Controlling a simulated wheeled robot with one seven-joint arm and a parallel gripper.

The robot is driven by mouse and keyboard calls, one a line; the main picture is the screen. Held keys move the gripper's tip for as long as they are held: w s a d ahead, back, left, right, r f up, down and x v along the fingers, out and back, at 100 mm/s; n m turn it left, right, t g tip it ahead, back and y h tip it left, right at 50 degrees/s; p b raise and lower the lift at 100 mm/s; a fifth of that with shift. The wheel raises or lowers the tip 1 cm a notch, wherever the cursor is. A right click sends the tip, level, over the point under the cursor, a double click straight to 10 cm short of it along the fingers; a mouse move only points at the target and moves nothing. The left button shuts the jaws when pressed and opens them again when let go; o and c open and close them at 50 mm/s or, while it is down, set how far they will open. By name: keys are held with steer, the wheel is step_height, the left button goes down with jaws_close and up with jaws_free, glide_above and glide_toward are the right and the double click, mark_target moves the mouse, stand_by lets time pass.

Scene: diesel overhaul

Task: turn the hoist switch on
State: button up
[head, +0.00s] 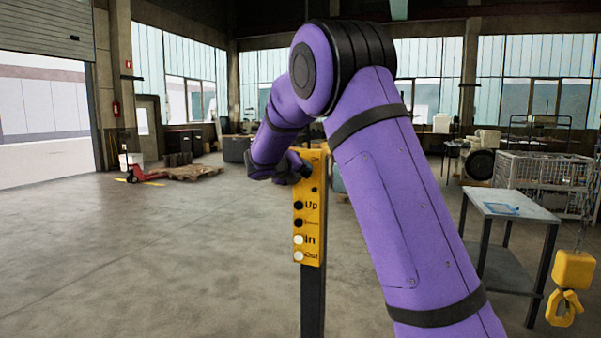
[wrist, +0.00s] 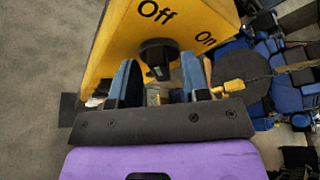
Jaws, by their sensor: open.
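The yellow hoist control box (head: 309,230) stands on a dark post, with "Up", "In" and "Out" labels legible beside its buttons. The black hoist switch knob (wrist: 158,51) sits on the yellow face (wrist: 110,45) in the wrist view, with "Off" above it and "On" to its right. I cannot tell which label it points to. My gripper (wrist: 160,68) is open, its two blue fingers at the left and right of the knob; contact cannot be told. In the head view my gripper (head: 297,170) is at the box's upper part, where my wrist partly hides the switch area.
A grey worktable (head: 512,207) stands at the right, with a yellow hoist hook (head: 565,307) hanging beside it. A wire crate (head: 540,175) is behind the table. A red pallet jack (head: 132,176) is far left. The floor left of the post is clear.

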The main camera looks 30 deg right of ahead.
steer(key=shift+c, duration=0.2)
jaws_close()
steer(key=shift+s+d+m+t+y, duration=0.15)
steer(key=shift+m+t+y, duration=0.8)
steer(key=shift+m, duration=1.1)
steer(key=shift+s+d+m+t+y, duration=0.15)
steer(key=shift+m+t+y, duration=0.85)
steer(key=shift+m, duration=1)
steer(key=shift+s+d+m+t+y, duration=0.15)
steer(key=shift+m+t+y, duration=0.5)
steer(key=shift+m+t, duration=1)
steer(key=shift+a+m+g, duration=0.1)
steer(key=shift+m+g, duration=0.3)
steer(key=shift+m, duration=0.1)
